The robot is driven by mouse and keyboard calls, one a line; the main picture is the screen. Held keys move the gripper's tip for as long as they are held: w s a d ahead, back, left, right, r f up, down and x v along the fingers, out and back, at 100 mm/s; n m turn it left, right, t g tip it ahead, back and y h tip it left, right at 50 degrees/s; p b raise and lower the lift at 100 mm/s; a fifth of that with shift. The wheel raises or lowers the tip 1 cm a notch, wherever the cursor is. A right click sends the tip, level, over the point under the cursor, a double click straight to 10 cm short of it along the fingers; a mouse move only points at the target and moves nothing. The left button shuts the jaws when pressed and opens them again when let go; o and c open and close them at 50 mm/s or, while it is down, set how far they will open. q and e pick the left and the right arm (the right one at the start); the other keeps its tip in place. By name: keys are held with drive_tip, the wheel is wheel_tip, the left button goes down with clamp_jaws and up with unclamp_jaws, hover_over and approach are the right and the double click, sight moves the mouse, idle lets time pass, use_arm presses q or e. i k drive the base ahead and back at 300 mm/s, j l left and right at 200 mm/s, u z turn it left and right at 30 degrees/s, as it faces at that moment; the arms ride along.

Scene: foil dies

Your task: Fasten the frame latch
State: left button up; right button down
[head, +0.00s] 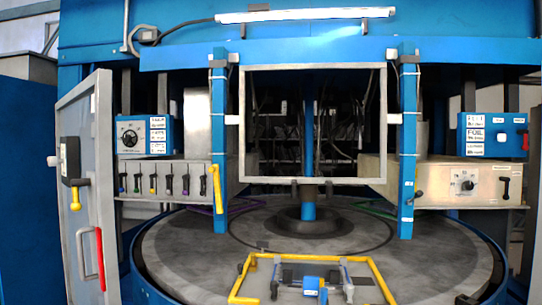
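A grey square frame (312,67) stands upright between two blue posts, with an open middle. A yellow handle-like lever (216,187) hangs at the left blue post (220,120), beside the frame's lower left corner; it may be the latch, but I cannot tell whether it is fastened. Small white brackets (394,118) sit between the frame and the right blue post (408,150). A yellow bar frame (318,257) with a blue block (312,283) lies low at the front on the round table. Neither of my grippers can be made out in the head view.
Control boxes flank the posts, the left one (145,135) above several small levers. The round grey table (190,245) has free room around its central hub (307,215).

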sight(215, 169)
drive_tip(key=i+j+z, duration=0.15)
drive_tip(key=i+z, duration=0.35)
drive_tip(key=i+j+z, duration=0.25)
drive_tip(key=z, duration=0.25)
drive_tip(key=i+j, duration=0.05)
drive_tip(key=i, duration=0.05)
